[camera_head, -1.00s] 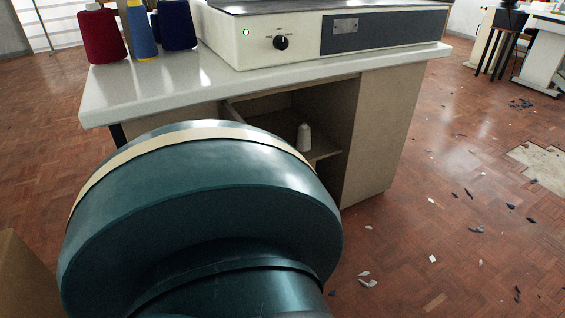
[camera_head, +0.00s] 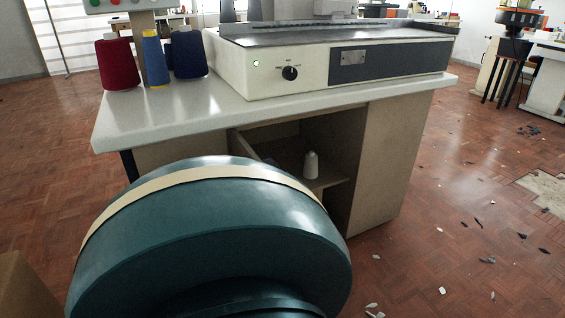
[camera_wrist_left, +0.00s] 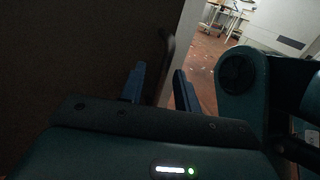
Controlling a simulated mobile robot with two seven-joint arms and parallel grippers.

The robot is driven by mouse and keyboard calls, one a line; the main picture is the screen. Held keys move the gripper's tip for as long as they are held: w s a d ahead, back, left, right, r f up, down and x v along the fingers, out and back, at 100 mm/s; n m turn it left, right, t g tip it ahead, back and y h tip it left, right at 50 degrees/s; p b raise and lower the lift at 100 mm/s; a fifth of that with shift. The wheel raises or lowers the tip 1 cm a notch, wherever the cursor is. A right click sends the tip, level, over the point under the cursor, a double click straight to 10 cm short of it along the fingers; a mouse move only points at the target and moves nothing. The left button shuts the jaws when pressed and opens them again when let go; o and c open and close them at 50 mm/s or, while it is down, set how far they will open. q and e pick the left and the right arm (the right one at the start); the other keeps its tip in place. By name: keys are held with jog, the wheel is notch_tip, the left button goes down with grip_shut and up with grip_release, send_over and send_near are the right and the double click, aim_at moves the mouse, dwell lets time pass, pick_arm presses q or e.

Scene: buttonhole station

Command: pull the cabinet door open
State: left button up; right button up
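The sewing cabinet (camera_head: 385,165) stands under a white worktop in the head view. Its inside shows, with a shelf and a white thread cone (camera_head: 311,166). My right gripper is not in view.
The worktop (camera_head: 135,125) carries a machine (camera_head: 390,68) and red, blue and navy thread cones (camera_head: 155,58). A brown box-like thing (camera_head: 22,290) is at the lower left. Open parquet floor (camera_head: 450,230) with scattered scraps lies to the right.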

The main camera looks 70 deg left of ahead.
pick_arm(q)
jog(key=s+a, duration=0.2)
jog(key=s, duration=0.9)
jog(key=shift+s, duration=0.15)
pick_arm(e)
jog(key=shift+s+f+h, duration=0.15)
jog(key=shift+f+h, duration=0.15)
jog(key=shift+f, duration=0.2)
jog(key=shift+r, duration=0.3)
pick_arm(q)
jog(key=w+d, duration=0.2)
jog(key=w, duration=1.1)
jog(key=shift+w+d, duration=0.25)
jog(key=shift+w, duration=0.05)
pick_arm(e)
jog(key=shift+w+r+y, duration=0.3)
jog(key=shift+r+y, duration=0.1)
pick_arm(q)
jog(key=shift+s, duration=0.1)
